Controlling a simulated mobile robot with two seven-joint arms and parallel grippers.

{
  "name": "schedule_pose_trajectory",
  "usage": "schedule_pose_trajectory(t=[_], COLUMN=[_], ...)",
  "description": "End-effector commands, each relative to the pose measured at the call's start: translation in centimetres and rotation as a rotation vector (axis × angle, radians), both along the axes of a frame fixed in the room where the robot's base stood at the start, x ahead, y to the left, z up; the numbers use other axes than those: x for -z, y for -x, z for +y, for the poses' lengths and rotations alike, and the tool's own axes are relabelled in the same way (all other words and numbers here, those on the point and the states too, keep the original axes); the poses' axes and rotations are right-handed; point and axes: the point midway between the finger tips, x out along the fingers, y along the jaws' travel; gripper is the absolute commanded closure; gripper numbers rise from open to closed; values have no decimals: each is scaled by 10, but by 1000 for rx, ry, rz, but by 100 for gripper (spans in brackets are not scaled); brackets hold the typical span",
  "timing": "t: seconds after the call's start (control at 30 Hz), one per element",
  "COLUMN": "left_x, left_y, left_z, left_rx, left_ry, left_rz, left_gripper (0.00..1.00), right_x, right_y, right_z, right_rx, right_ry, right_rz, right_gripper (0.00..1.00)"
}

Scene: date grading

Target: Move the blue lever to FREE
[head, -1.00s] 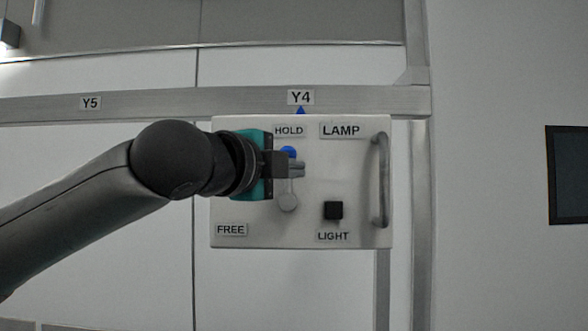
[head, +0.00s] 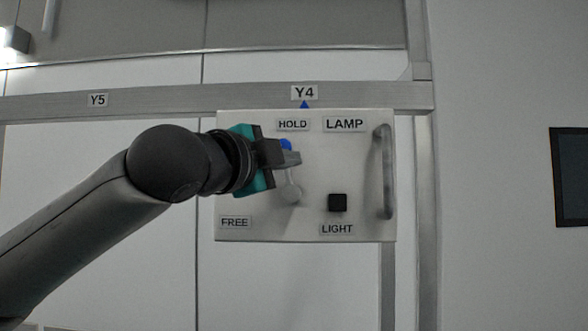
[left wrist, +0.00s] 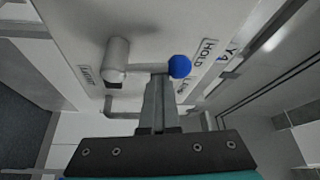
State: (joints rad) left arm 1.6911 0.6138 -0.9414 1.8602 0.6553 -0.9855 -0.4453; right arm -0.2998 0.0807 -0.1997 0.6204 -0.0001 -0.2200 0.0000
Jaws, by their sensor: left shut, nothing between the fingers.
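The blue lever has a round blue knob (head: 286,145) on a grey arm and pivot (head: 291,192), on the front of a pale box panel (head: 360,180). It points up near the HOLD label (head: 292,125), leaning slightly left. The FREE label (head: 234,222) is at the panel's lower left. My left gripper (head: 292,158) is shut and empty, its fingers across the lever just below the knob, hiding part of the arm. In the left wrist view the knob (left wrist: 180,66) is right at the fingertips (left wrist: 158,82); whether they touch is unclear. My right gripper is not in view.
The panel also carries a black LIGHT button (head: 338,203), a LAMP label (head: 344,124) and a vertical grey handle (head: 385,172) at its right. A metal rail (head: 170,104) with Y4 and Y5 labels runs behind. The panel front between lever and FREE is clear.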

Motion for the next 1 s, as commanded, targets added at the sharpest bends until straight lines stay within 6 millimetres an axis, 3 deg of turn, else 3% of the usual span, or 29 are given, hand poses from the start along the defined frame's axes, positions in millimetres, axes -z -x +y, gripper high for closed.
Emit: schedule_pose_trajectory(t=[0.5, 1.0], left_x=[15, 31], left_y=[-1, -1], left_z=[24, 39], left_rx=[-1, 1], left_ry=[486, 957], left_rz=[4, 6], left_gripper=[100, 100], right_x=[67, 117], right_y=[0, 0], right_z=[0, 1], right_rx=[0, 0], right_ry=[0, -1], right_rz=[0, 0], right_gripper=[50, 50])
